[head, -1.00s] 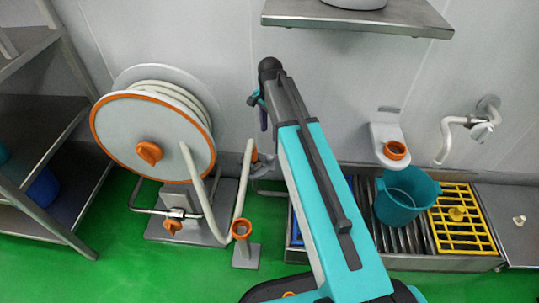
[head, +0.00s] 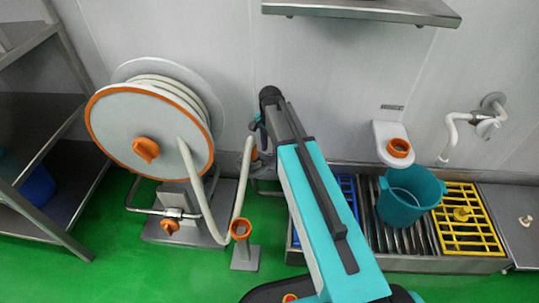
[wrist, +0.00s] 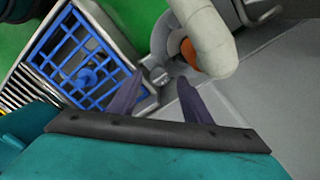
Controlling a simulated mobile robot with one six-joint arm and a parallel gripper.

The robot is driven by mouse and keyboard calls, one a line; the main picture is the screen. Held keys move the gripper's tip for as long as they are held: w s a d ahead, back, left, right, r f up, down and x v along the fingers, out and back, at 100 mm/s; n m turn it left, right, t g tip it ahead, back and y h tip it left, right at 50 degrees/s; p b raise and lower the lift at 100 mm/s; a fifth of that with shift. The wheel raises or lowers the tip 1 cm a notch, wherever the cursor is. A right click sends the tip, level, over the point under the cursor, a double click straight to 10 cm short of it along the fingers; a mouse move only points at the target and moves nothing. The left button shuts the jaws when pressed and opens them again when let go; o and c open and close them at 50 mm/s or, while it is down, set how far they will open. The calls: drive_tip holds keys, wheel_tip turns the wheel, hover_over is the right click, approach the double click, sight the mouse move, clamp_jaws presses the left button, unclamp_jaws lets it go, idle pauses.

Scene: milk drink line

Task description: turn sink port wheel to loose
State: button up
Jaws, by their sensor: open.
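An orange wheel or collar (head: 254,153) shows beside the upper end of the pale hose (head: 246,185), low by the wall; I take it as the sink port wheel. In the wrist view its orange part (wrist: 188,52) is partly hidden by the thick pale hose (wrist: 208,35). My gripper (head: 252,145) is close to it in the head view, mostly hidden behind my arm and hose. In the wrist view my gripper (wrist: 160,103) has two dark purple fingers spread apart with nothing between their tips. The orange part lies beyond the fingertips, apparently not gripped.
A hose reel (head: 150,135) with an orange knob stands at left. An orange ring on a short post (head: 241,229) and another on a white wall bracket (head: 397,148) are nearby. A floor trough holds a blue grate (wrist: 75,65), a teal bucket (head: 410,200) and a yellow grate (head: 468,225).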

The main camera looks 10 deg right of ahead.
drive_tip(key=shift+f, duration=0.85)
drive_tip(key=c, duration=0.9)
drive_tip(key=shift+a, duration=0.2)
drive_tip(key=shift+c, duration=0.7)
drive_tip(key=shift+d, duration=0.15)
